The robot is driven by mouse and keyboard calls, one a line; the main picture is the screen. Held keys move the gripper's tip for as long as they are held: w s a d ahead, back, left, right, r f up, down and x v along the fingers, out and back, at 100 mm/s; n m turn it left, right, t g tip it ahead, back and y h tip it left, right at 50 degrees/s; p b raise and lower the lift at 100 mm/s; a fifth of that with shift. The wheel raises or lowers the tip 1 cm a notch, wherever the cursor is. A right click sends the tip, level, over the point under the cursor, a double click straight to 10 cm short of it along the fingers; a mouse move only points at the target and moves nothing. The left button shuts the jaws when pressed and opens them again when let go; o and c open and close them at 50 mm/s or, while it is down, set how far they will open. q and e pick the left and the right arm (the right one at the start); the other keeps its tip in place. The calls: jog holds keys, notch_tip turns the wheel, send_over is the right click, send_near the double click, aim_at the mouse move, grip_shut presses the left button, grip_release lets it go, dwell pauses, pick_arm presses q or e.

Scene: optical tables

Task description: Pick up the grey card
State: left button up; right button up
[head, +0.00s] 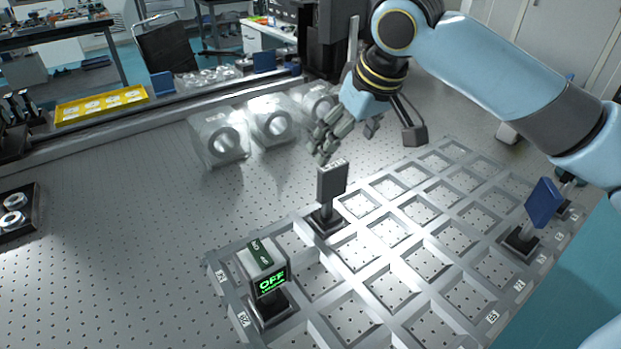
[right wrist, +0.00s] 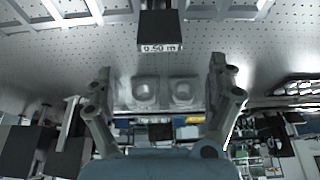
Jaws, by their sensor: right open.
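The grey card (head: 331,182) stands upright on a short post in a dark base, in a compartment of the metal grid rack. In the right wrist view, the dark grey card (right wrist: 160,28) is at the top centre, with a "0.50 m" label on its edge. My right gripper (head: 340,138) is open and empty, above and just behind the card in the head view. In the right wrist view its two fingers (right wrist: 160,70) are spread apart, and the card lies beyond them, not between them. My left gripper is not in view.
The rack (head: 410,253) also holds a device with a green "OFF" display (head: 270,281) at the front left and a blue card (head: 543,202) at the right. Several clear blocks with rings (head: 218,142) stand behind.

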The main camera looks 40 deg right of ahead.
aim_at(333, 165)
jog(key=x, duration=0.4)
jog(key=shift+f, duration=0.35)
jog(key=x, duration=0.5)
jog(key=shift+w+d+f, duration=0.1)
jog(key=shift+w+f, duration=0.1)
jog(key=shift+f, duration=0.05)
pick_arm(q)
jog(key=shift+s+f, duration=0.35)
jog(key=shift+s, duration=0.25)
pick_arm(e)
jog(key=c, duration=0.4)
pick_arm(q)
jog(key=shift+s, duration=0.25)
pick_arm(e)
jog(key=c, duration=1.4)
